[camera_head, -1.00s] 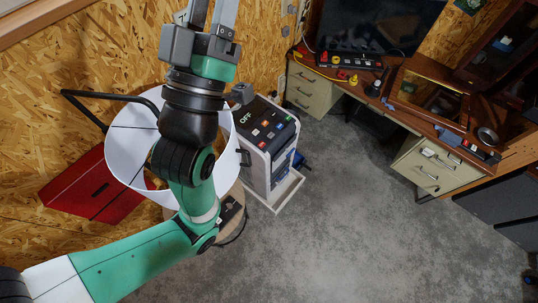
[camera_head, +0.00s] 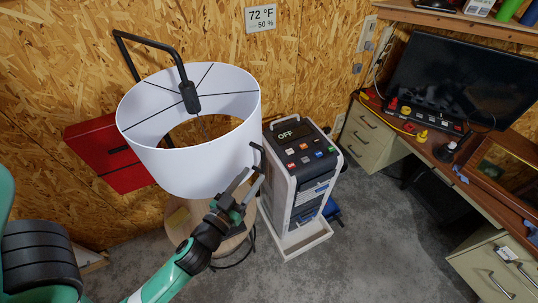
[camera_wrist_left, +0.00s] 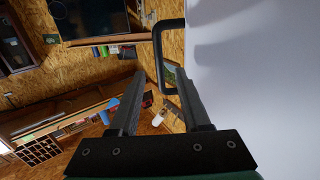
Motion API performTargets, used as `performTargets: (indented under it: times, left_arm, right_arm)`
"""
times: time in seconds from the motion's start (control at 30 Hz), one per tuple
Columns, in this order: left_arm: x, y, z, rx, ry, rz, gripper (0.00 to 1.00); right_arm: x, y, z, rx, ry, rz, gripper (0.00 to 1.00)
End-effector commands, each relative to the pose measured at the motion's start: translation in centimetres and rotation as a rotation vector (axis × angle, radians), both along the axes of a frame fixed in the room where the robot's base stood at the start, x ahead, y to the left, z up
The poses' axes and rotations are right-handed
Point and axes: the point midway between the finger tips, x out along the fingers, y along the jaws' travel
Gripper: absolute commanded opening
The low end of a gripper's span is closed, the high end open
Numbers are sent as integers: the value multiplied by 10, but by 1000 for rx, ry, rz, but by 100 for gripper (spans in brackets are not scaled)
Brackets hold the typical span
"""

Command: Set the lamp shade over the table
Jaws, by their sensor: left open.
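The white drum lamp shade (camera_head: 205,160) hangs from a bent black lamp arm (camera_head: 150,42) in the head view. A round wooden table (camera_head: 177,228) shows below it, largely hidden by the shade and my arm. The shade has a black handle (camera_head: 258,155) on its right side. My left gripper (camera_head: 252,180) is open at that handle, pointing up. In the left wrist view, the shade wall (camera_wrist_left: 255,80) fills the right side and the handle (camera_wrist_left: 159,60) shows just beyond and between the fingers (camera_wrist_left: 157,78). I cannot tell whether they touch. My right gripper is not in view.
A unit with an OFF display (camera_head: 300,165) stands close to the right of the shade and gripper. A red box (camera_head: 105,150) is on the left by the wall. A desk with a monitor (camera_head: 465,80) is at the right. Grey floor (camera_head: 370,240) is clear.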

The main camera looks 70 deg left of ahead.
Motion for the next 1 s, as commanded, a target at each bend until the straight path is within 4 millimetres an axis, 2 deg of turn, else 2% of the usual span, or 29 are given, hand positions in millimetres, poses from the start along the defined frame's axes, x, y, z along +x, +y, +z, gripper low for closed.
performTargets:
  times: [0.03, 0.17, 0.4, 0.57, 0.8, 1.0]
  left_arm:
    - [8, 7, 7, 1, -3, 4, 47]
    - [32, 25, 7, 0, -4, 4, 47]
    - [70, 51, 3, 0, -2, 1, 47]
    - [79, 58, 2, 0, -2, 0, 47]
    - [80, 58, 1, 0, -1, 0, 47]
    - [80, 58, 1, 0, -1, 0, 11]
  right_arm:
    - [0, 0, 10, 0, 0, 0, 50]
    - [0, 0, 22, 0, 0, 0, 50]
    - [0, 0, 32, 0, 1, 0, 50]
    - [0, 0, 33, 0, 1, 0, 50]
    - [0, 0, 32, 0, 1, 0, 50]
    - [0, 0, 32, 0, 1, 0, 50]
